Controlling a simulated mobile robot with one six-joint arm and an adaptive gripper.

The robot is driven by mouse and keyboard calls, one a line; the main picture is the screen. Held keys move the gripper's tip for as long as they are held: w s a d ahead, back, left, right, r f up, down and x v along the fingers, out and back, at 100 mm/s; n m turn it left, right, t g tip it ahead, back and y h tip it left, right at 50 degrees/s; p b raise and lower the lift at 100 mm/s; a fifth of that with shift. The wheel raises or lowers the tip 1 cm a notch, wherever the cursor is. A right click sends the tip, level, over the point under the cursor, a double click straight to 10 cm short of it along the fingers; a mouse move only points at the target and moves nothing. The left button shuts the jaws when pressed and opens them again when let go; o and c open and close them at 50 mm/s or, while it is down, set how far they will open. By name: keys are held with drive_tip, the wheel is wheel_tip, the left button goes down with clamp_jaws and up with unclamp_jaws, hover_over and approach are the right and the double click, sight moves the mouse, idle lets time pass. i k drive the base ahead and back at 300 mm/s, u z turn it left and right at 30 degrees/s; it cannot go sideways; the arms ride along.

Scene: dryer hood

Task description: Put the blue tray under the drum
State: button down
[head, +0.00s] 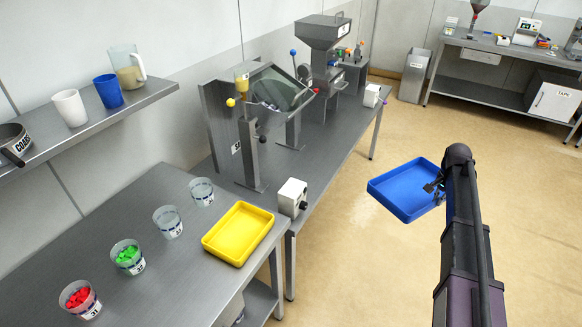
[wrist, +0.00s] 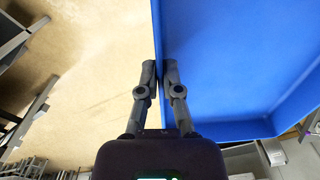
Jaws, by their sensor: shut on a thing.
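The blue tray (head: 402,190) is held in the air over the tan floor, right of the long bench, in the head view. My gripper (head: 437,187) is shut on its right rim. In the wrist view the blue tray (wrist: 225,60) fills the right half, and my gripper's fingers (wrist: 160,75) pinch its wall. The drum (head: 275,90) sits in a metal machine on the bench, with a glass-like front and a yellow-knobbed lever beside it. The space under the drum is partly hidden by the machine's posts. The tray is well apart from the machine.
A yellow tray (head: 238,233) lies on the near bench beside several cups, some with red or green pieces. A white control box (head: 292,197) stands at the bench edge near the machine. A hopper machine (head: 323,55) stands behind. Open floor lies between the benches.

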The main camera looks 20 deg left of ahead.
sight(291, 169)
drive_tip(key=u, duration=0.3)
drive_tip(key=i, duration=0.45)
drive_tip(key=u, duration=0.7)
drive_tip(key=i, duration=0.8)
drive_tip(key=u, duration=0.05)
